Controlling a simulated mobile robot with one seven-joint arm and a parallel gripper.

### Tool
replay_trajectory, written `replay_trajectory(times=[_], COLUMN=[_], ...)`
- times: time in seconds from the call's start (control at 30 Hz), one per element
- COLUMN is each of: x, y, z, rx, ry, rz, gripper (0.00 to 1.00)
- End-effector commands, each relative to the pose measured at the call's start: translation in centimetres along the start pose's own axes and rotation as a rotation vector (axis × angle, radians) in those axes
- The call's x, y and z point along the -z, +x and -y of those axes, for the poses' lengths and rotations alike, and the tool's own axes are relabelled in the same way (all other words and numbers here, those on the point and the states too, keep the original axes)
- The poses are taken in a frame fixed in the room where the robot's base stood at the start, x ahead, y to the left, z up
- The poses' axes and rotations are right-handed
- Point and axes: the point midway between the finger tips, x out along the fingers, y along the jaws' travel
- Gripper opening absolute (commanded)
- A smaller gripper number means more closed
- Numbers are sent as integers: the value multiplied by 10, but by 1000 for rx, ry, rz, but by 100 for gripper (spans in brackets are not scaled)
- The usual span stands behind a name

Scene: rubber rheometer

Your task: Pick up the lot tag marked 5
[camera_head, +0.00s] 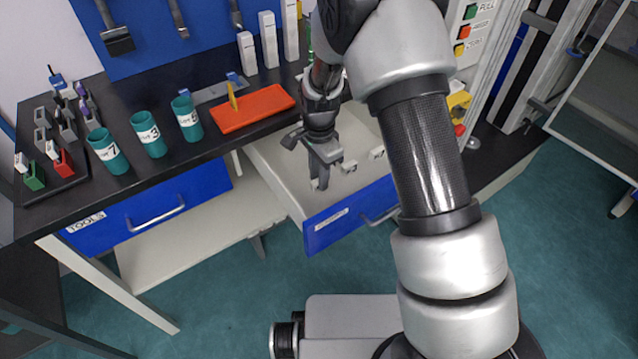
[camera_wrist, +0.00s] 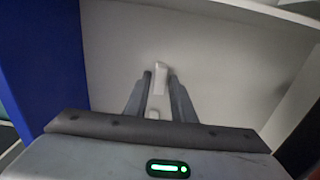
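My gripper (camera_head: 320,184) points down into the open drawer (camera_head: 275,155) under the bench. Two small pale tags show in the drawer beside it in the head view, a nearer tag (camera_head: 349,165) and a farther tag (camera_head: 378,152). Their marks are too small to read for certain. In the wrist view my gripper (camera_wrist: 160,80) has its fingers apart. A white tag (camera_wrist: 160,78) shows in the gap between the fingertips, with a narrow space on each side. A second small pale piece (camera_wrist: 153,114) shows lower between the fingers. No number is readable there.
The blue drawer front (camera_head: 352,212) and pale side walls surround my gripper. On the bench stand teal cups (camera_head: 148,135), an orange tray (camera_head: 253,108), a rack of coloured blocks (camera_head: 55,150) and white upright blocks (camera_head: 268,40). A closed tools drawer (camera_head: 150,205) is at left.

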Motion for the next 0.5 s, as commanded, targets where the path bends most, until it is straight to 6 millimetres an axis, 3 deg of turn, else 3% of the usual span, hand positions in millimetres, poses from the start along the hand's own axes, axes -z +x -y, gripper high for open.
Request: replay_trajectory(times=[0.03, 0.13, 0.5], x=[0, 0, 0], y=[0, 0, -10], z=[0, 0, 1], rx=[0, 0, 2], ry=[0, 0, 0], rz=[0, 0, -1], gripper=[14, 0, 0])
